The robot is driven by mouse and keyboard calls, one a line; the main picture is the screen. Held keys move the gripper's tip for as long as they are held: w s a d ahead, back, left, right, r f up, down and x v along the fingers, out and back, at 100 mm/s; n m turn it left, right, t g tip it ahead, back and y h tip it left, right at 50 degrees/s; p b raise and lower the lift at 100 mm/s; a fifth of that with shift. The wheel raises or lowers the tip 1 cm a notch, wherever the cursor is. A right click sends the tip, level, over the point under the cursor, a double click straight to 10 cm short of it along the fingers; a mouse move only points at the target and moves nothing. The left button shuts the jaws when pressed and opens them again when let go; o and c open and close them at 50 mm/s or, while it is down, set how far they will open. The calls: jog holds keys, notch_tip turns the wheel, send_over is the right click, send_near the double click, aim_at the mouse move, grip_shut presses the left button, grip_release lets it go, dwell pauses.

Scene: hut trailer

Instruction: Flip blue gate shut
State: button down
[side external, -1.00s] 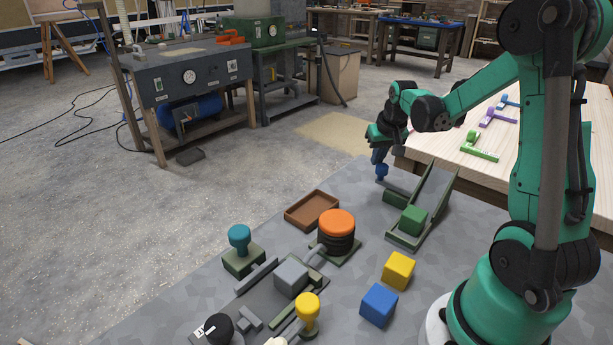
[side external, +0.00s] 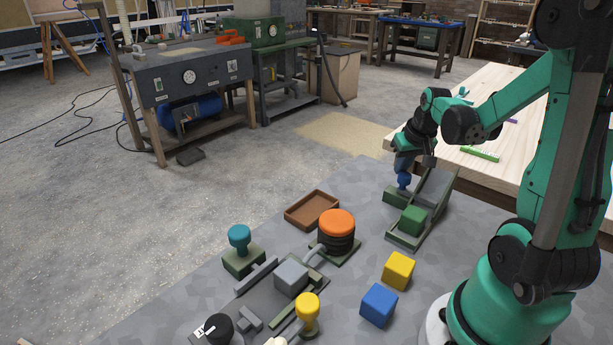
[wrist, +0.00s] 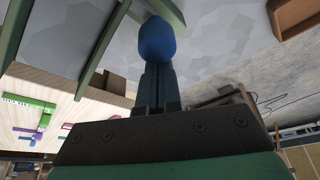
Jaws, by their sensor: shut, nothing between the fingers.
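The blue gate knob (side external: 404,182) stands at the upper left side of the ramp (side external: 432,192), close to its rail. A green cube (side external: 412,220) sits low on the ramp. My gripper (side external: 404,168) is shut and empty, with its fingertips right at the knob. In the wrist view the blue knob (wrist: 157,40) is at the ends of my shut fingers (wrist: 157,72) and covers their tips. I cannot tell whether they touch. The gate's bar is mostly hidden in the side view.
An orange-topped round stack (side external: 337,232), a brown tray (side external: 312,210), a yellow cube (side external: 398,270) and a blue cube (side external: 379,305) stand nearby. A teal knob (side external: 239,236) is at left. A pale wooden table (side external: 530,125) borders the ramp's far right.

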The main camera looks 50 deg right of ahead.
jog(key=shift+s, duration=0.1)
jog(key=w+d, duration=0.2)
jog(key=w, duration=0.1)
jog(key=shift+w+d+r, duration=0.1)
jog(key=shift+w+d, duration=0.1)
jog(key=shift+w, duration=0.05)
jog(key=v, duration=0.9)
jog(key=shift+r, duration=0.35)
jog(key=shift+s+a, duration=0.1)
jog(key=w+a+f+n+t+y, duration=0.1)
jog(key=a+n+t, duration=0.3)
jog(key=a, duration=2)
jog(key=f+n+y, duration=0.1)
jog(key=n, duration=0.2)
jog(key=shift+a+f, duration=0.2)
jog(key=shift+a, duration=0.05)
